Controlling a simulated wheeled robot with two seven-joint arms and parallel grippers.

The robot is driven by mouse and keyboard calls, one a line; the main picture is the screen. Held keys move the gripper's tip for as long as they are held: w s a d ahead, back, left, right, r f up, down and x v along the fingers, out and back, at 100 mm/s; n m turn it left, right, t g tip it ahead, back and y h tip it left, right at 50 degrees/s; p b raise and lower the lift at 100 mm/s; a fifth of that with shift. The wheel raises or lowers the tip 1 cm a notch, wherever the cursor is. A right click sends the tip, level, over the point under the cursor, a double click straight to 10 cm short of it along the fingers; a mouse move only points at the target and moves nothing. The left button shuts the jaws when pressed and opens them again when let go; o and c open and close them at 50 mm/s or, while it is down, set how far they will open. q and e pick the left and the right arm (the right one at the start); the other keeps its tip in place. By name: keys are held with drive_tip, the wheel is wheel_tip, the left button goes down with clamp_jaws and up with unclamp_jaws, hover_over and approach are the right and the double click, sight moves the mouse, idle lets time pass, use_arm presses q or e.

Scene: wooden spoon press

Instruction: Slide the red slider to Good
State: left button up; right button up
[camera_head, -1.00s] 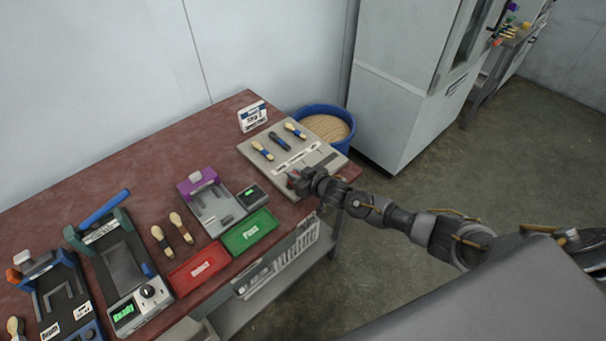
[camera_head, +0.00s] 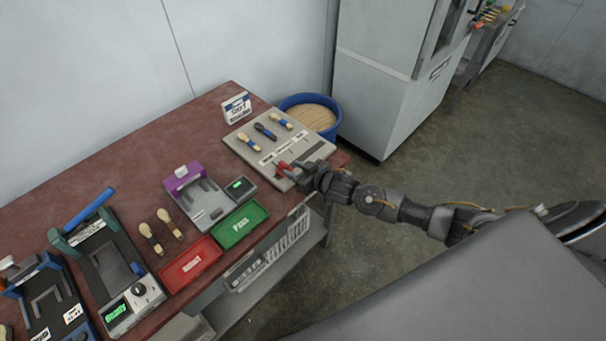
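The red slider (camera_head: 283,168) shows as a small red piece on the near part of the beige board (camera_head: 241,137). The board carries several spoons and a white label strip (camera_head: 283,152) whose words are too small to read. My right gripper (camera_head: 291,172) is at the board's near edge, right at the red slider. Its fingers are dark and partly hide the slider. I cannot tell whether they touch it or are closed around it. My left gripper is not in view.
A green tray (camera_head: 240,224) and a red tray (camera_head: 190,263) lie at the table's front edge. A purple-topped device (camera_head: 183,177), two spoons and presses stand to the left. A blue bin (camera_head: 331,133) stands behind the board. A sign (camera_head: 237,107) stands behind the board's left end.

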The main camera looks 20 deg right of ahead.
drive_tip(key=shift+v, duration=2.3)
drive_tip(key=shift+a, duration=0.1)
drive_tip(key=s+f+m+g+h, duration=0.3)
drive_tip(key=s+g, duration=0.6)
drive_tip(key=s, duration=2.1)
drive_tip(key=s+f+n+g+h+b, duration=0.1)
drive_tip(key=s+f+h+b, duration=0.15)
drive_tip(key=f, duration=2.75)
drive_tip(key=s+d+f+g, duration=0.1)
drive_tip(key=s+d+f, duration=0.1)
drive_tip(key=s+f, duration=1.3)
drive_tip(key=shift+s+d+g+y+b, duration=0.35)
drive_tip(key=shift+s+d+b, duration=0.1)
drive_tip(key=shift+s, duration=0.1)
drive_tip(key=shift+f, duration=0.1)
